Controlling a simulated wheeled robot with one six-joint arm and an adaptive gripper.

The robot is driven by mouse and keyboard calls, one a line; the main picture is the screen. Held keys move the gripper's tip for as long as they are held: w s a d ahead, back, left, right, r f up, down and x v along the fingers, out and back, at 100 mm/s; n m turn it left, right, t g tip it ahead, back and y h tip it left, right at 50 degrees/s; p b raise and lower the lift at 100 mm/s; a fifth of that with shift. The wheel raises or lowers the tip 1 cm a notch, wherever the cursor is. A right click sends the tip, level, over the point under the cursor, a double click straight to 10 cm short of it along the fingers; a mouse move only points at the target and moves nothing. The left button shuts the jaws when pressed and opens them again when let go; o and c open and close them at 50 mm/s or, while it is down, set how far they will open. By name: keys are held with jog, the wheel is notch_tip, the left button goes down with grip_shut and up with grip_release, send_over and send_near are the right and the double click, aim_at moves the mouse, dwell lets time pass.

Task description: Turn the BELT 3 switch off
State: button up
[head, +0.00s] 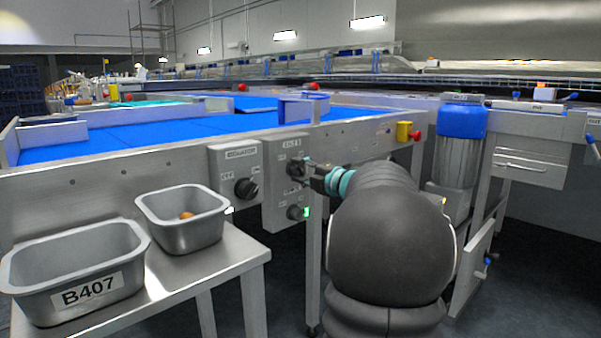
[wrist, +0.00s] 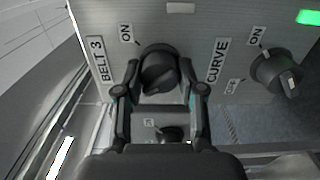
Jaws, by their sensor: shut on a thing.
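The BELT 3 switch (wrist: 158,68) is a dark round knob on a grey control panel (wrist: 215,20). The BELT 3 label (wrist: 100,60) stands to its left in the wrist view, with an ON mark (wrist: 127,33) at its upper left. My gripper (wrist: 160,80) is shut on this knob, one finger on each side. The direction of the knob's pointer is hard to tell. A small label (wrist: 150,123) shows between the fingers, its text unclear. In the head view my gripper (head: 308,172) reaches the panel's upper knob, which it largely hides.
The CURVE knob (wrist: 277,72) sits close by, near a lit green lamp (wrist: 308,17). The REGULATOR box (head: 236,172) is left of the panel. Two metal bins, one marked B407 (head: 88,292), stand on a side table (head: 240,258). A red-buttoned yellow box (head: 404,131) is on the right.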

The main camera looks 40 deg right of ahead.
jog(key=shift+n, duration=0.8)
jog(key=o, duration=1.1)
jog(key=shift+o, duration=0.2)
jog(key=s+d, duration=0.1)
jog(key=s, duration=1.1)
